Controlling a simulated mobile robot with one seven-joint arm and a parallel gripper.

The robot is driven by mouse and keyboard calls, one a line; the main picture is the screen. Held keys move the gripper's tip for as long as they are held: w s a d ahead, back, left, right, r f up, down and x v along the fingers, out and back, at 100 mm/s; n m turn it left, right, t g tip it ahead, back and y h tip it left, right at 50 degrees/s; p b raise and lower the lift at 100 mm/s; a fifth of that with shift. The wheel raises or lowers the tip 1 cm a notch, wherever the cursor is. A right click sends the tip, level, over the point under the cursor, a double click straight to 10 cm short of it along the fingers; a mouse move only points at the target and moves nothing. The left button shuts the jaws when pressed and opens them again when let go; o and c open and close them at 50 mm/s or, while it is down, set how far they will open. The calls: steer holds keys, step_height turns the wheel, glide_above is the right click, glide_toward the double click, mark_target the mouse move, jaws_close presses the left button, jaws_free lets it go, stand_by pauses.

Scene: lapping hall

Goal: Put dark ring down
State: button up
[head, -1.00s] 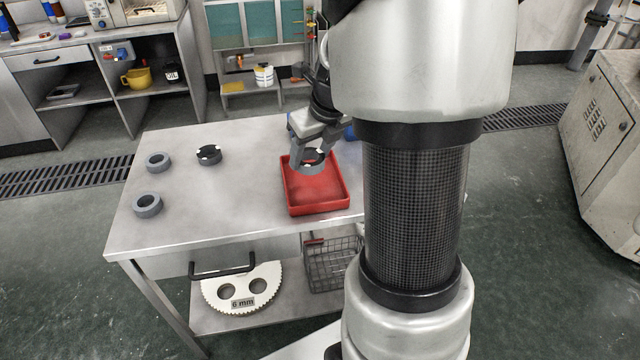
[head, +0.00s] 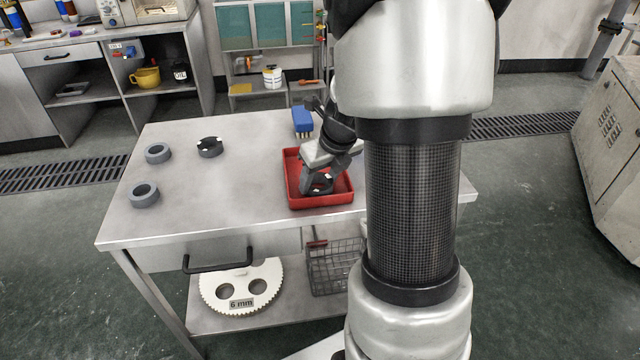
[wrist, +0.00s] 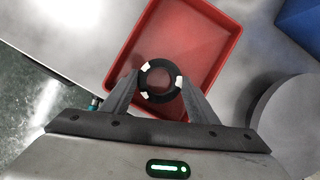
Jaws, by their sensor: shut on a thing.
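The dark ring (wrist: 163,99), black with white marks, sits between the two fingers of my gripper (wrist: 158,84) in the wrist view. My gripper (head: 319,187) is shut on it. In the head view the gripper points down inside the red tray (head: 291,177), towards its front half, and the ring shows low between the fingers. The wrist view shows the tray floor through and around the ring. Whether the ring touches the floor I cannot tell. A second dark ring with white marks (head: 209,152) lies on the table.
Two grey rings (head: 158,153) (head: 144,203) lie on the left of the metal table (head: 240,205). A blue brush (head: 302,120) lies behind the tray. A wire basket (head: 338,268) and a toothed disc (head: 243,305) are on the shelf below. The table's middle is clear.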

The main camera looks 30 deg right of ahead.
steer(key=shift+r, duration=0.1)
steer(key=shift+f, duration=0.25)
steer(key=o, duration=1.2)
steer(key=shift+c, duration=0.2)
steer(key=shift+r, duration=0.1)
